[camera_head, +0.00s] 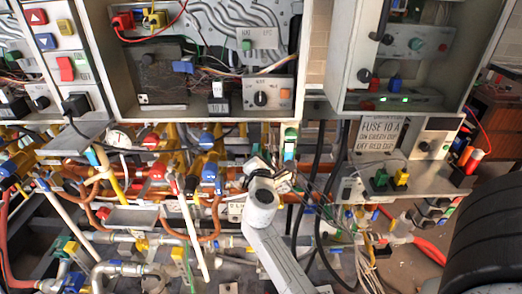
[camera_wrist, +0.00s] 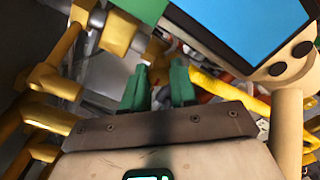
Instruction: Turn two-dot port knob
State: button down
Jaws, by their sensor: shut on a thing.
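In the wrist view my gripper (camera_wrist: 160,88) has its two green fingers pointing away from me, a small distance apart. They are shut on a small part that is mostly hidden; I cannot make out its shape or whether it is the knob. A pale housing with a blue face (camera_wrist: 255,25) and two black dots is close at the upper right of the fingers. In the head view a small green and blue unit (camera_head: 290,145) stands just above my gripper (camera_head: 280,178), perhaps the same housing. Its dots are too small to tell there.
Yellow pipes (camera_wrist: 50,75) crowd the left of the wrist view, and a yellow bar (camera_wrist: 235,92) runs close on the right. In the head view, open cabinets (camera_head: 205,60) are above and dense hoses, valves and black cables (camera_head: 318,165) surround my gripper. Little free room shows.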

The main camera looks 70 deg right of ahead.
jog(key=shift+f+n, duration=0.1)
jog(key=shift+n, duration=0.5)
jog(key=c, duration=0.9)
grip_release()
jog(key=b+v, duration=0.1)
jog(key=v, duration=1)
jog(key=shift+b, duration=0.3)
